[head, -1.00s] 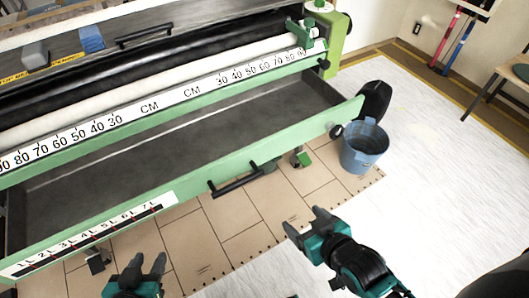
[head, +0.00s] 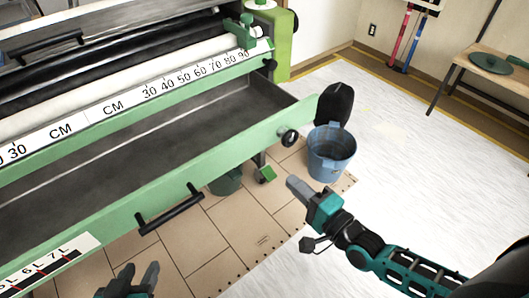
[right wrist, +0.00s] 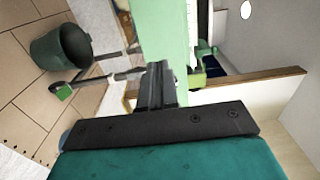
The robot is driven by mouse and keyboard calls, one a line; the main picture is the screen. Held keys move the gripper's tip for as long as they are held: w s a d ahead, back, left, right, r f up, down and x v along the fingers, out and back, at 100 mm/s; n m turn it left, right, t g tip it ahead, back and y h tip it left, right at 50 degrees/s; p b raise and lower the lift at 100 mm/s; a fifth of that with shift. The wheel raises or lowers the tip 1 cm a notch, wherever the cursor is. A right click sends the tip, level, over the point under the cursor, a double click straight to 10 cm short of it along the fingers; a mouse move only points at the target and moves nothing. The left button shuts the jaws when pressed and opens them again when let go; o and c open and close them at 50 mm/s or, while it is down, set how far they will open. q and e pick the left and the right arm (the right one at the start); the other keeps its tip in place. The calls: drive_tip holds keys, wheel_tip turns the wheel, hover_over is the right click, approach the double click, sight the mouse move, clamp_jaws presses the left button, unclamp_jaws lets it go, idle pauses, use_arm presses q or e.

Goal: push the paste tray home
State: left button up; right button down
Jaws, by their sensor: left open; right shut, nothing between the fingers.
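The paste tray (head: 130,150) is a long dark trough with a green front panel (head: 225,142), pulled out from the green machine. A black bar handle (head: 170,209) is on the panel, and a black knob (head: 289,138) is near its right end. My right gripper (head: 291,184) is shut and empty, in front of the panel's right part. In the right wrist view its fingers (right wrist: 157,85) point at the green panel (right wrist: 165,30); I cannot tell if they touch. My left gripper (head: 140,272) is open and empty at the bottom edge, below the handle.
A blue bucket (head: 331,152) stands right of the tray's end, with a black object (head: 335,103) behind it. A dark green bucket (head: 225,181) is under the tray. A wooden bench (head: 490,65) is at the far right.

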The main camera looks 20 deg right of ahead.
sight(252, 145)
drive_tip(key=b+x, duration=0.2)
drive_tip(key=x, duration=1.1)
drive_tip(key=shift+a, duration=0.1)
use_arm(q)
drive_tip(key=f, duration=0.2)
drive_tip(key=shift+s+a+f, duration=0.15)
drive_tip(key=shift+s+f, duration=0.1)
drive_tip(key=shift+f, duration=0.1)
